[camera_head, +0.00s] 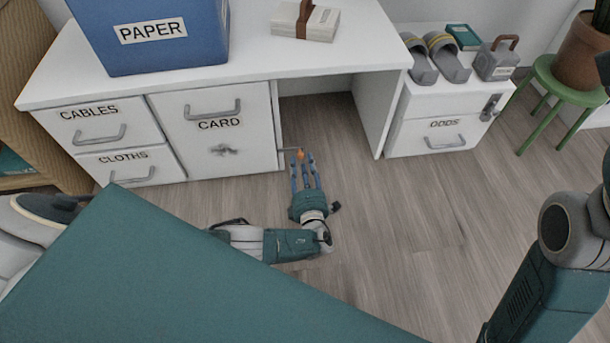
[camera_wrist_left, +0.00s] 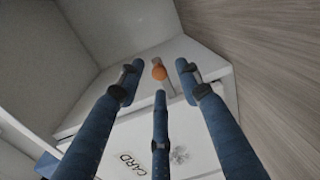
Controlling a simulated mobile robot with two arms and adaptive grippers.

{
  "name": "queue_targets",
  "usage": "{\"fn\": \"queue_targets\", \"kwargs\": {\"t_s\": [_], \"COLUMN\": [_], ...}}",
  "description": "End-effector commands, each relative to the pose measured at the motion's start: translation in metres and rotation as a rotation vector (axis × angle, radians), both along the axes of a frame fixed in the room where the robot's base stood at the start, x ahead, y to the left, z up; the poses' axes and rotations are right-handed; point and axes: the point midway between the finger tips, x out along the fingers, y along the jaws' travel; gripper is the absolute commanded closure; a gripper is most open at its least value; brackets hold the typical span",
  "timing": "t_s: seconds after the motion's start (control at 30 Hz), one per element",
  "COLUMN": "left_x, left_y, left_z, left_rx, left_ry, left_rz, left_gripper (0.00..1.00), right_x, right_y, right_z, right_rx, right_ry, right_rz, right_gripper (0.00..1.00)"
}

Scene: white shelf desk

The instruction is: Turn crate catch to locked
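A small orange knob (camera_head: 300,154) sits on a thin metal lever that sticks out from the right side of the desk's drawer block. I take this to be the crate catch; no locked or unlocked marking is readable. In the left wrist view the orange knob (camera_wrist_left: 159,73) is ahead, between the fingertips. My left gripper (camera_head: 303,163) is open, its three blue fingers spread around the knob. In the left wrist view the fingers (camera_wrist_left: 160,82) show a gap on each side of the knob. My right gripper is not in view; only part of my right arm shows.
The CARD door (camera_head: 215,165) with a handle and grey knob is left of the knob. The open kneehole (camera_head: 320,115) is behind it. The ODDS cabinet (camera_head: 410,137) stands right, with a metal latch (camera_head: 490,107). A green stool (camera_head: 545,75) is beyond. Floor in front is clear.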

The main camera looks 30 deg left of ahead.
Motion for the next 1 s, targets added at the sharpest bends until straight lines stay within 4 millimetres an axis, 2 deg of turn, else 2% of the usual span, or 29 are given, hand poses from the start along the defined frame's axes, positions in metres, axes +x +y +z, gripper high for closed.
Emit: {"fn": "queue_targets", "kwargs": {"t_s": [0.4, 1.0], "left_x": [-0.043, -0.047], "left_y": [-0.030, -0.032], "left_z": [0.004, 0.006], "left_rx": [-0.001, 0.000], "left_ry": [0.000, 0.000], "left_rz": [-0.001, -0.001], "left_gripper": [0.65, 0.65], "right_x": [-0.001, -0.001], "right_y": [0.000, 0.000], "right_z": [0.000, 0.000], "right_rx": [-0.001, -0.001], "right_ry": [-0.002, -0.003], "right_rz": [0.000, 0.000], "right_gripper": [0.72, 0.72]}}
